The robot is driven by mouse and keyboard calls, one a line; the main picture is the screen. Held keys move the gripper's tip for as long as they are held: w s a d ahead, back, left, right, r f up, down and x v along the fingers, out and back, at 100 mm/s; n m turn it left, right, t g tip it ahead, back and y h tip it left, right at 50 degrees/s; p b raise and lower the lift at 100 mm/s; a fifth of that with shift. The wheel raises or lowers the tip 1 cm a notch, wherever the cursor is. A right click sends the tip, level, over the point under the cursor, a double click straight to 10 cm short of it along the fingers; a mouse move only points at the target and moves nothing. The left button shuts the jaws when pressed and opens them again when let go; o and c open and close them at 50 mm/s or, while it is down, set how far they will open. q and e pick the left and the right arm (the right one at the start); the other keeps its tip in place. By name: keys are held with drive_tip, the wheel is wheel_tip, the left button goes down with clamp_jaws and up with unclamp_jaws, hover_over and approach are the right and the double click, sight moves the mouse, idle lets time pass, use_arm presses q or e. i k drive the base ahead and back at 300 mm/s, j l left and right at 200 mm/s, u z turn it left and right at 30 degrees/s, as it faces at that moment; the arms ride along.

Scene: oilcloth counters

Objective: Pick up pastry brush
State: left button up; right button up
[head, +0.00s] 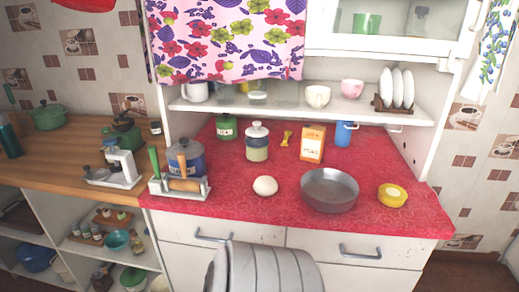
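I cannot clearly make out the pastry brush. A wooden-handled thing (184,185) lies across the same holder, in front of the dark blue pot. Neither of my grippers shows in the head view.
The red counter (235,209) also holds a pale round item (265,186), a grey pan (329,190), a yellow tin (392,195), a jar (257,143), a box (312,142), a blue cup (346,134) and the blue pot (187,158). A shelf (300,109) overhangs the back.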

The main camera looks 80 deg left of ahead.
sight(151, 150)
drive_tip(key=u, duration=3.5)
drive_tip(key=z, duration=1.7)
drive_tip(key=u, duration=1.25)
drive_tip(key=i+l+u, duration=0.15)
drive_tip(key=i, duration=0.5)
